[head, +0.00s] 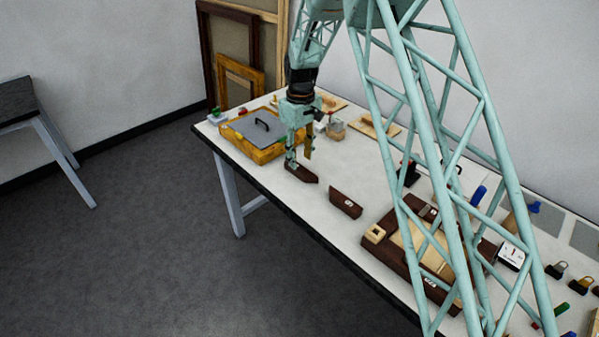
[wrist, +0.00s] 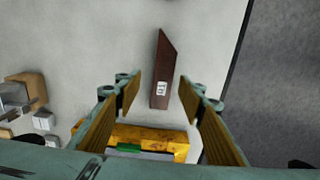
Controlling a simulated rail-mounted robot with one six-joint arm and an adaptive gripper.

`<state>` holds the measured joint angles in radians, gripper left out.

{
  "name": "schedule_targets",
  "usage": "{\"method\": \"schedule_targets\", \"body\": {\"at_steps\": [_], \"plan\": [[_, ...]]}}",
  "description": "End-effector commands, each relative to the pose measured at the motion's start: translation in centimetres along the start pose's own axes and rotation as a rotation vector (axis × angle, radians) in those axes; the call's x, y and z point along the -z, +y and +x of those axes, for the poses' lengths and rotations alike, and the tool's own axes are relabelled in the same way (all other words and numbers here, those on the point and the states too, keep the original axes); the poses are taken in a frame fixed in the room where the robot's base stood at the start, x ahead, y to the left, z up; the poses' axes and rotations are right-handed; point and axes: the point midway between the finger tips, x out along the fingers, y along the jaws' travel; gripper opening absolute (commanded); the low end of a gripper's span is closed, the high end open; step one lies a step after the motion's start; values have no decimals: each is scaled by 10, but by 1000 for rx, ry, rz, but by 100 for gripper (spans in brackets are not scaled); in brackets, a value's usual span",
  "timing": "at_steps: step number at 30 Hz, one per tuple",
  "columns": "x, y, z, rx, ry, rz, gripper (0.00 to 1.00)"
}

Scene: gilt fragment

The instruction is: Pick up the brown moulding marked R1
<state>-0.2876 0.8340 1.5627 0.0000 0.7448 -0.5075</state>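A dark brown moulding (head: 303,174) with one slanted end lies on the white table beneath my gripper. In the wrist view this moulding (wrist: 163,65) shows ahead between the fingertips, with a white label whose marking is too small to read for sure. My gripper (head: 299,160) points down over it in the head view. In the wrist view my gripper (wrist: 160,87) is open, one finger to each side of the moulding's line, with nothing held. A second brown moulding (head: 345,205) with a white label lies to the right; its marking is unreadable.
A gilt frame (head: 252,152) with a grey handled plate lies just left of the gripper. A brown frame (head: 432,285) with a pale inside and a small wooden block (head: 375,234) lie to the right. The table's front edge is close to both mouldings.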

Motion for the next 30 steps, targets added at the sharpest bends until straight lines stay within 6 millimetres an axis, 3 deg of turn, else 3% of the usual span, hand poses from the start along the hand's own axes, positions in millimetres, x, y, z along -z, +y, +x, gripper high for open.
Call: {"method": "schedule_targets", "body": {"at_steps": [7,21,30], "plan": [[-1,-2,8,1,-2,0,36],[-1,-6,50,1,-1,0,36],[-1,-6,52,0,0,0,36]]}}
